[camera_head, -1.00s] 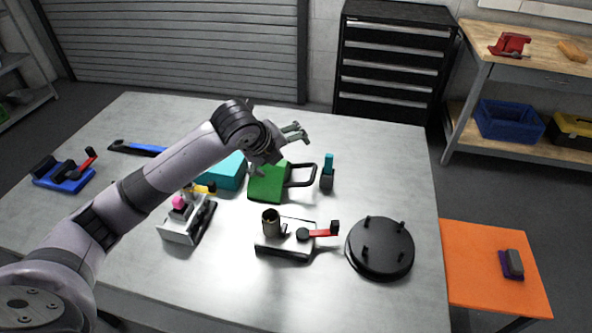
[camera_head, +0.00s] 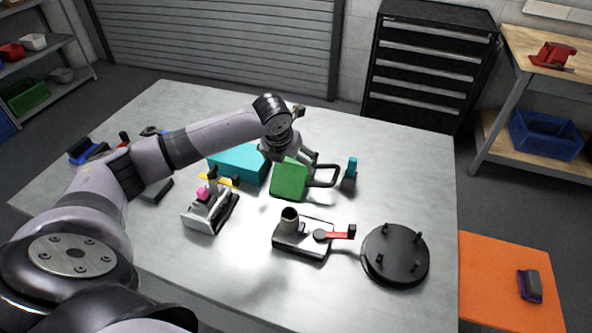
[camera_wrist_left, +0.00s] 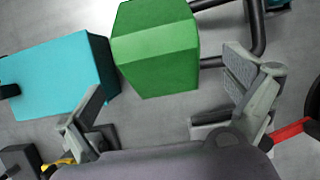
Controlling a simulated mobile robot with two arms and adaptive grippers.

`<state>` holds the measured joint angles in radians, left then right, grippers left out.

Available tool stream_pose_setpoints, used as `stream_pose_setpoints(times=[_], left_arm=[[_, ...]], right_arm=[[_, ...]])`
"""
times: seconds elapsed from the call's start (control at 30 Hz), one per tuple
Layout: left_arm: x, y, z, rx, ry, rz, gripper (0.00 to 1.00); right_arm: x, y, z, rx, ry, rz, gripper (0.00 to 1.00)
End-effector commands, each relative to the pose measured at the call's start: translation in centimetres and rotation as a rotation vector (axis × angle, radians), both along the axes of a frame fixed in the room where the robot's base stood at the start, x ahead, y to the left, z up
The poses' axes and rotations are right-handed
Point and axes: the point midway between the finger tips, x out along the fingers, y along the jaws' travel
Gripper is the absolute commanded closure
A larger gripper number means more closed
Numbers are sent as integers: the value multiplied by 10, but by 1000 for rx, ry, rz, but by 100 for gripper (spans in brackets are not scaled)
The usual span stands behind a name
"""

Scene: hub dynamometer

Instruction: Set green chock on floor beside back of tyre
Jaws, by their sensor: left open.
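The green chock (camera_head: 289,182) lies on the grey table with a black loop handle (camera_head: 323,176) at its right side. My left gripper (camera_head: 289,156) is over the far side of the chock, pointing down, open and empty. In the left wrist view the chock (camera_wrist_left: 160,52) shows ahead of the gap between the spread fingers (camera_wrist_left: 168,88), apart from both. The handle is partly visible at top right there. No tyre is in view, and my right gripper is not in view.
A teal block (camera_head: 237,163) stands close left of the chock. A small teal-topped tool (camera_head: 349,174), a grey fixture with a red lever (camera_head: 303,238), a white fixture (camera_head: 208,210) and a black disc with pegs (camera_head: 395,256) stand around. An orange surface (camera_head: 500,275) is at right.

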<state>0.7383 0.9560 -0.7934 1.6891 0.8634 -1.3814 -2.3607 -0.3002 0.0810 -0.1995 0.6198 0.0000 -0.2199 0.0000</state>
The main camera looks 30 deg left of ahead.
Motion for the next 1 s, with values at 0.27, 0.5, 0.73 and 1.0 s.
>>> stream_pose_setpoints(times=[0.27,0.5,0.73,1.0], left_arm=[[10,2,-22,0,0,1,0],[25,7,-43,-2,1,2,0],[34,10,-65,0,0,1,0],[34,10,-66,0,-2,0,1]], right_arm=[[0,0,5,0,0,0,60],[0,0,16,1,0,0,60],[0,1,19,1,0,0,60],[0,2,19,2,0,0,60]])
